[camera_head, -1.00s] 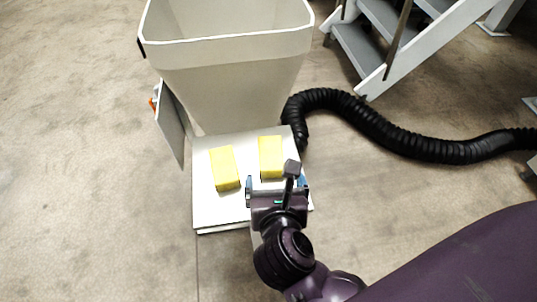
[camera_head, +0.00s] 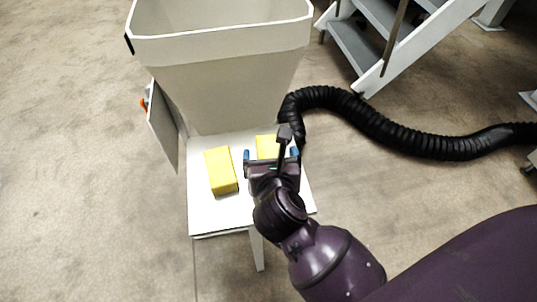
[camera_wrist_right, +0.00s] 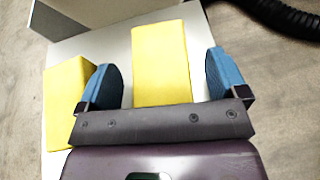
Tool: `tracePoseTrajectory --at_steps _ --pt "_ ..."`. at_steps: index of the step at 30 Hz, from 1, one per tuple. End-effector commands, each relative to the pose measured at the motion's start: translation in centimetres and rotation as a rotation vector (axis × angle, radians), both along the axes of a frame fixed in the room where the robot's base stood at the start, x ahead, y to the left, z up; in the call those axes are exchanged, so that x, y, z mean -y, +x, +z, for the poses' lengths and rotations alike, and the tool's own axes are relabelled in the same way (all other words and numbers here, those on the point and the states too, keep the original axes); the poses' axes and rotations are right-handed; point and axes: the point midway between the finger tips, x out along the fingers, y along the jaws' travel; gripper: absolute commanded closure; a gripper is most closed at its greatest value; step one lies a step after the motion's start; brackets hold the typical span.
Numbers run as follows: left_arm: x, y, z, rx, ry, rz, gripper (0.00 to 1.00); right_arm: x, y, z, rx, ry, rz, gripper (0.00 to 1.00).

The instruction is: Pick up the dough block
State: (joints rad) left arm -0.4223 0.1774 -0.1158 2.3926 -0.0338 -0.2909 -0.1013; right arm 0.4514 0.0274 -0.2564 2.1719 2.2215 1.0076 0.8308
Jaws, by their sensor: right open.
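Two yellow dough blocks lie on a small white table (camera_head: 210,222). The left dough block (camera_head: 221,171) is in plain view in the head view and also shows at the left of the right wrist view (camera_wrist_right: 64,100). The right dough block (camera_head: 266,146) is partly hidden by my right gripper in the head view. In the right wrist view this right block (camera_wrist_right: 161,62) lies between the two blue fingers, with a gap on each side. My right gripper (camera_head: 271,154) is open and holds nothing. My left gripper is not in view.
A large pale hopper (camera_head: 220,70) stands at the far side of the table, with a grey panel (camera_head: 163,127) at its left. A black ribbed hose (camera_head: 385,130) runs to the right. Steps (camera_head: 375,45) stand at the upper right. Floor to the left is clear.

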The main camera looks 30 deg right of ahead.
Motion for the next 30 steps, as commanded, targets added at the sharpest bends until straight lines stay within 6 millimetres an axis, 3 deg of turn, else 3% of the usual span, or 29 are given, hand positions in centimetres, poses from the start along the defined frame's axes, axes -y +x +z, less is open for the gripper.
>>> tracePoseTrajectory --at_steps 8,20,26,30 --pt "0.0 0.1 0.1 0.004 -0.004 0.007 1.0 0.1 0.2 0.0 0.001 0.0 0.0 0.08" --pt "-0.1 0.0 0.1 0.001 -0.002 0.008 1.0 0.1 0.2 0.0 0.001 0.0 0.0 0.7" --pt "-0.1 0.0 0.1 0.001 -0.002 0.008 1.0 0.0 0.2 0.1 0.002 0.0 0.001 0.7" --pt "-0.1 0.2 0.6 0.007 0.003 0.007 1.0 0.1 0.3 1.2 0.008 0.001 -0.001 0.7"
